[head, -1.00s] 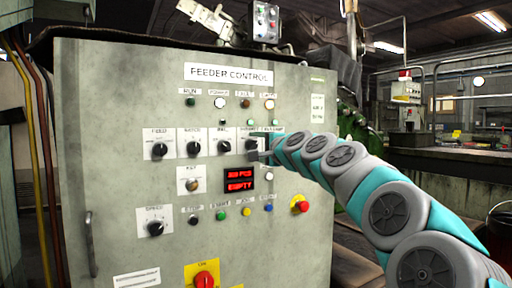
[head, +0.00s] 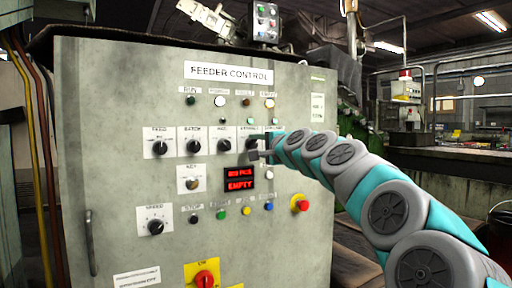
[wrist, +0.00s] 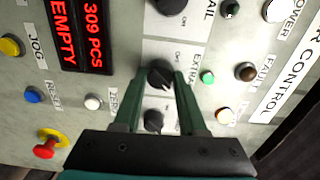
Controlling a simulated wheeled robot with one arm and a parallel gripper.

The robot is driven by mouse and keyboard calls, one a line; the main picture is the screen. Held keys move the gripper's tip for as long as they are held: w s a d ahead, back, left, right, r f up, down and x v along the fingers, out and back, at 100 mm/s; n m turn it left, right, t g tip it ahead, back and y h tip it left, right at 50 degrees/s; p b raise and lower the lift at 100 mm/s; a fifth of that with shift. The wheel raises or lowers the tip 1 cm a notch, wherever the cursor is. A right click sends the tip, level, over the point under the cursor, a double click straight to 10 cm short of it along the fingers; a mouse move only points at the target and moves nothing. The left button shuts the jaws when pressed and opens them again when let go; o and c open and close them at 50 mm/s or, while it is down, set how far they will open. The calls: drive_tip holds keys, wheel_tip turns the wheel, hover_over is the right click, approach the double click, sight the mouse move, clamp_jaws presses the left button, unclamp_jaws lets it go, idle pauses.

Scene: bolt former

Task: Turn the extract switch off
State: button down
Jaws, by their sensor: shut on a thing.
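The extract switch is a black rotary knob (wrist: 160,73) on a pale label plate, with "EXTRA" readable beside it in the wrist view. My gripper (wrist: 163,76) has its two dark green fingers on either side of this knob and is shut on it. In the head view my gripper (head: 264,151) is at the right end of the upper knob row and partly covers the extract switch there. The exact direction of the knob's pointer is hard to read.
Another black knob (wrist: 153,120) sits between the fingers, nearer the palm. The rail knob (wrist: 170,4) is on the other side. The red display (head: 239,180) reads "EMPTY". A red emergency button (head: 300,204) and a red rotary switch (head: 204,279) are lower on the panel.

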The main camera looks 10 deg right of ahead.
drive_tip(key=shift+f, duration=0.15)
drive_tip(key=n+b, duration=0.4)
drive_tip(key=shift+f, duration=0.1)
drive_tip(key=n+b, duration=0.5)
drive_tip(key=shift+n, duration=0.4)
drive_tip(key=n+b, duration=0.2)
drive_tip(key=n, duration=0.2)
drive_tip(key=shift+r+n+b, duration=0.2)
drive_tip(key=shift+n+b, duration=0.4)
drive_tip(key=shift+n, duration=1.2)
drive_tip(key=shift+r, duration=0.1)
drive_tip(key=shift+c, duration=2.3)
unclamp_jaws()
